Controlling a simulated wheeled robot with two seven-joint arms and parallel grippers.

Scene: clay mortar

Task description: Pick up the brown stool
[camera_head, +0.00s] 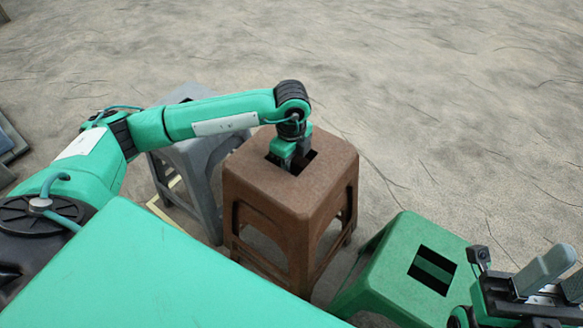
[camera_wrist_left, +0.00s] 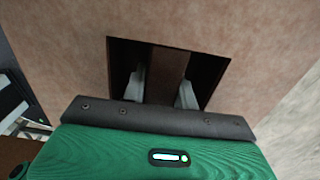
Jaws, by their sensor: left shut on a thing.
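The brown stool (camera_head: 260,185) stands in the middle of the head view, upright, with a square slot in its seat split by a bar. My left gripper (camera_head: 293,160) points down into this slot. In the left wrist view the seat (camera_wrist_left: 250,30) fills the top, and the two grey fingers of the left gripper (camera_wrist_left: 161,90) sit inside the slot, one on each side of the bar, shut on it. The fingertips are partly hidden below the seat. My right gripper (camera_head: 548,285) is at the lower right corner, away from the brown stool; its opening is unclear.
A green stool (camera_head: 400,249) stands close to the right of the brown one, tilted in view, near my right gripper. A grey stool (camera_head: 197,165) stands to the left, partly behind my left arm. The ground (camera_head: 450,110) behind and to the right is clear.

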